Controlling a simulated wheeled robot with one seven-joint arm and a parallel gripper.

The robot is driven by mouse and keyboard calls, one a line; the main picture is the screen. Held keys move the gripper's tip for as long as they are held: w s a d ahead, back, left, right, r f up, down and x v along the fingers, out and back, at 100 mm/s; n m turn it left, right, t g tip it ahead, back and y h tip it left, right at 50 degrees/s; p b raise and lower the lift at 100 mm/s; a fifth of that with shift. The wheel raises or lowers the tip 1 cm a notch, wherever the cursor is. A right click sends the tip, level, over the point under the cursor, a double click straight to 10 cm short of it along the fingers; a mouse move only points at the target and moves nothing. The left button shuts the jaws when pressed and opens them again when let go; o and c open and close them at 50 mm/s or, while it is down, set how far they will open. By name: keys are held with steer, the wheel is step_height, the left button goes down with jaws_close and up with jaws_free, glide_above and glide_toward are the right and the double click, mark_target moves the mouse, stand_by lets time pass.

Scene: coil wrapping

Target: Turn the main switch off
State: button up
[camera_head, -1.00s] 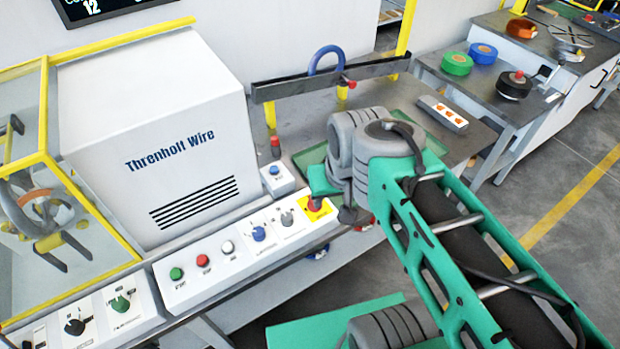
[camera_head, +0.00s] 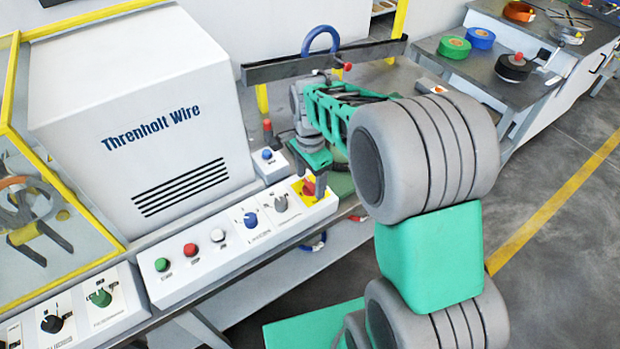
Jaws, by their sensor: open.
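The main switch appears to be the red rotary knob on a yellow plate (camera_head: 312,195), at the right end of the white control panel (camera_head: 225,262).
The same panel carries a grey knob (camera_head: 281,203), a blue knob (camera_head: 250,219), and white, red and green buttons. A small box with a blue button (camera_head: 268,160) stands close behind. The white Threnholt Wire machine (camera_head: 135,110) is at left. A rail with a blue ring (camera_head: 320,42) stands behind.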

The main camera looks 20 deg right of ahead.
steer(key=shift+c, duration=0.2)
steer(key=c, duration=1.3)
